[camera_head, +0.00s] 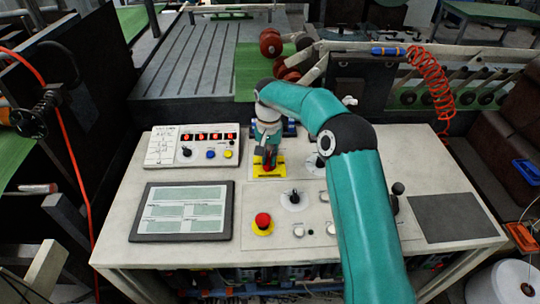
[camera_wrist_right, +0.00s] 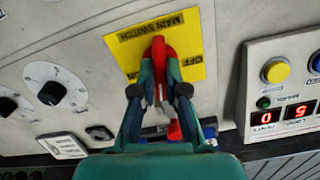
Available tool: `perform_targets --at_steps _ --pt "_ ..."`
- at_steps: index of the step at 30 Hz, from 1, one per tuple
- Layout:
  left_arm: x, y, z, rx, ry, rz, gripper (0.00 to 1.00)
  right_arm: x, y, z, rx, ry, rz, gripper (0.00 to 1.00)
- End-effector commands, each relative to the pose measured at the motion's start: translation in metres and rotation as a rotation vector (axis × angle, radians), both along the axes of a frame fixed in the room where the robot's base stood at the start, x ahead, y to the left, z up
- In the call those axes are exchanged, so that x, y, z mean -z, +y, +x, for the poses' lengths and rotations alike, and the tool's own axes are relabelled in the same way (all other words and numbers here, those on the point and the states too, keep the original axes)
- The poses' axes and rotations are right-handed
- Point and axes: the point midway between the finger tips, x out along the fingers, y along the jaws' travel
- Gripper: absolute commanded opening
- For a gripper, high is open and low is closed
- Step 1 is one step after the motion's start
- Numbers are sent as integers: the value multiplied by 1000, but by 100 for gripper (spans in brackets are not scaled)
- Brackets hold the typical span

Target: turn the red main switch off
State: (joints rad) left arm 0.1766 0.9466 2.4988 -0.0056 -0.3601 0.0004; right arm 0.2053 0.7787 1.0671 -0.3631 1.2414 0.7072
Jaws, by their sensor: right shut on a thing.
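The red main switch (camera_wrist_right: 158,48) sits on a yellow plate (camera_wrist_right: 190,45) marked MAIN SWITCH and OFF in the right wrist view. My right gripper (camera_wrist_right: 160,88) is shut on the red switch handle, with a finger on each side of it. In the head view the yellow plate (camera_head: 268,171) lies at the middle of the light console (camera_head: 120,215), and my right gripper (camera_head: 268,158) comes down over it, hiding most of the switch. I cannot tell the switch's exact angle. My left gripper is not in view.
Left of the switch stands a panel (camera_head: 165,148) with red digits, a knob and buttons. A red emergency button (camera_head: 263,221) and a black knob (camera_head: 294,197) are in front. A joystick (camera_head: 397,189) stands right.

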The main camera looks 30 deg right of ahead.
Motion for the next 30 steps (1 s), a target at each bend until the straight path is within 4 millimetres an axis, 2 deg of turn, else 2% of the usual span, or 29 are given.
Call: perform_targets --at_steps 21,30 --pt "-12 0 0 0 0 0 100 1 -1 -2 -677 8 4 0" --pt "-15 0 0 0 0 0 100 1 0 -2 -909 10 5 0"
